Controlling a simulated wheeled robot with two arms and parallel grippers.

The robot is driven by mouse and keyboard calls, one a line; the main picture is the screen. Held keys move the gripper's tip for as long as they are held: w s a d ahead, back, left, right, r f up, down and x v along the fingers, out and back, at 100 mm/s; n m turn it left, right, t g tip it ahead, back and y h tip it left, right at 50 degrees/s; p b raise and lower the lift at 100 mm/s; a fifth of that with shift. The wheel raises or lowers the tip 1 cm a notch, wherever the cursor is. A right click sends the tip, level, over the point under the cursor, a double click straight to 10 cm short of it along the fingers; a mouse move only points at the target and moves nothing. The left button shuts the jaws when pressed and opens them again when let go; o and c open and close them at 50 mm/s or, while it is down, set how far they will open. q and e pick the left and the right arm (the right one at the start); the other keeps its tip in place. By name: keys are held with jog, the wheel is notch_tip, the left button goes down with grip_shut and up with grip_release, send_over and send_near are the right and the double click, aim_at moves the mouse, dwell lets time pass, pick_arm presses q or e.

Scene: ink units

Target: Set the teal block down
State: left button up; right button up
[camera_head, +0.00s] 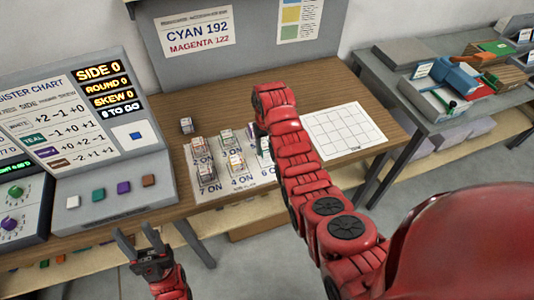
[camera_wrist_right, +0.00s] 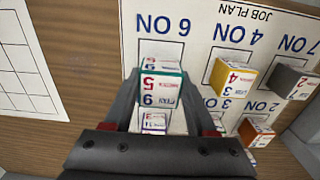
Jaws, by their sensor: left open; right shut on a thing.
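The teal block (camera_wrist_right: 160,90) has white faces with printed numbers and teal edges. It sits between the two fingers of my right gripper (camera_wrist_right: 158,88), which is shut on it, over the job plan sheet (camera_wrist_right: 190,15) beside the "6 ON" label. I cannot tell whether its underside touches anything. In the head view the right arm partly hides the block. My left gripper (camera_head: 140,240) is open and empty, in front of the table's near edge.
Several similar blocks stand on the sheet, including a yellow-edged one (camera_wrist_right: 232,76), a grey one (camera_wrist_right: 293,82) and an orange one (camera_wrist_right: 256,132). A purple-edged block (camera_wrist_right: 153,123) is close to the held one. A white grid sheet (camera_head: 343,130) lies empty to the right.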

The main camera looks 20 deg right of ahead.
aim_at(267, 153)
notch_tip(267, 153, down, 3)
jog(key=shift+r+p, duration=0.2)
jog(key=shift+p, duration=0.65)
jog(key=shift+f, duration=0.35)
jog(key=shift+f, duration=0.2)
jog(key=o, duration=1.4)
jog(key=shift+r, duration=0.15)
